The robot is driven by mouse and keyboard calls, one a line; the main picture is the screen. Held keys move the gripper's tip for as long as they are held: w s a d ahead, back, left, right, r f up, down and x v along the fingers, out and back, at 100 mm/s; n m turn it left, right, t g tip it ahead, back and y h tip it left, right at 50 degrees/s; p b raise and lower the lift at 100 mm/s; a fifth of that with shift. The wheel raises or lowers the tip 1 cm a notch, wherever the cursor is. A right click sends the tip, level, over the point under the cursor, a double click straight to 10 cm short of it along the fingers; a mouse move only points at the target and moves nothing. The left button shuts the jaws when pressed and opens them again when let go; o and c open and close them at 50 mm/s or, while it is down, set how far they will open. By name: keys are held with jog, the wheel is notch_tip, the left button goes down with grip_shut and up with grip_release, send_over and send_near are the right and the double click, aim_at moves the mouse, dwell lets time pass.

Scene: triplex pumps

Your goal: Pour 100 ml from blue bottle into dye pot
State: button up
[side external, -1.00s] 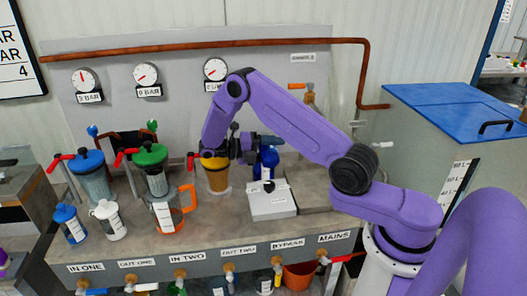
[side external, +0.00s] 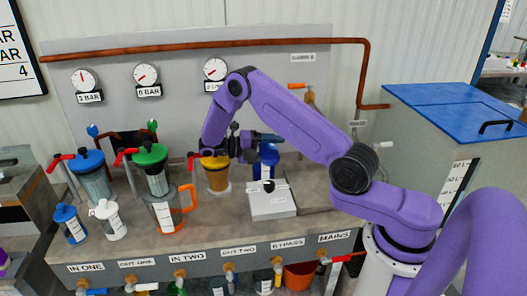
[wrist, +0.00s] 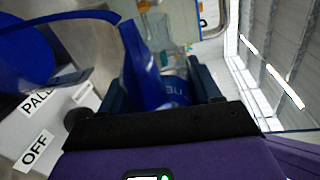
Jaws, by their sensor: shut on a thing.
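The blue bottle (side external: 267,160) is on the back part of the bench, right of the yellow-topped filter and behind a white box. My gripper (side external: 268,141) is at its upper part, coming from the left. In the wrist view the blue bottle (wrist: 166,83) is between the dark fingers, with part of a white-lettered label showing. My gripper is shut on it. I cannot tell whether its base touches the bench. A clear jug with an orange handle (side external: 165,214) stands left of centre. I cannot tell which vessel is the dye pot.
The white box (side external: 272,204) with a black knob stands in front of the bottle. Blue (side external: 92,178), green (side external: 154,172) and yellow (side external: 216,176) topped filters line the bench. Small blue (side external: 70,226) and white (side external: 109,220) bottles stand front left. The bench right of the box is clear.

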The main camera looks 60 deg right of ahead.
aim_at(275, 164)
jog(key=shift+r+n, duration=0.35)
jog(key=shift+n, duration=0.15)
dwell(1.3)
